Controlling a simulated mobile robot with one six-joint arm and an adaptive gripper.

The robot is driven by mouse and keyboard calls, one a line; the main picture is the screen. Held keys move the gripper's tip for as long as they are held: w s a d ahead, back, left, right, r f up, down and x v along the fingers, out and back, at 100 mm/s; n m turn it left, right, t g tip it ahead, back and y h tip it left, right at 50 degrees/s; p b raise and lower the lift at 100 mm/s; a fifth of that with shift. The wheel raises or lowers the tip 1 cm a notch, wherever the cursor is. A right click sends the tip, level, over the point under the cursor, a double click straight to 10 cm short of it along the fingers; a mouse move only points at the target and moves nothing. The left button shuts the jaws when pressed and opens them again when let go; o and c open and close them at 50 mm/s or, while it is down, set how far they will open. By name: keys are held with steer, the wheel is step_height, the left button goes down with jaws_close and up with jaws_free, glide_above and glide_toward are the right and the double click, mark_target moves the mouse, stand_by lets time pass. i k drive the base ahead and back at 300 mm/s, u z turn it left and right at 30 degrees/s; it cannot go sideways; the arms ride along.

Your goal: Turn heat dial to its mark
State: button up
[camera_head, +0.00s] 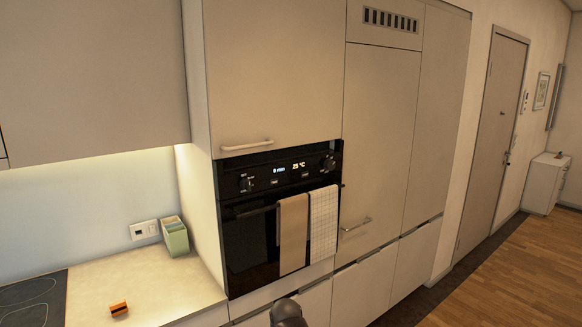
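The black oven (250,240) is built into the tall cabinet. Its control panel carries a left dial (246,184) and a right dial (328,163), with a lit display (288,168) between them. The display appears to read 0 min and 25 °C. The right dial is on the temperature side of the display. The dials' pointers and marks are too small to read. A dark rounded part at the bottom edge appears to be part of my arm, below the oven. My gripper's fingers are not in view, and nothing of mine touches the dials.
A beige towel (292,235) and a checked towel (323,228) hang on the oven door's handle. A counter (150,285) at left holds a green container (174,237), a small orange-brown item (118,309) and a cooktop (35,300). Open wooden floor (520,270) lies at right.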

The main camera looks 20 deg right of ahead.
mark_target(329, 165)
steer(key=z, duration=0.65)
steer(key=i, duration=0.6)
steer(key=u, duration=0.6)
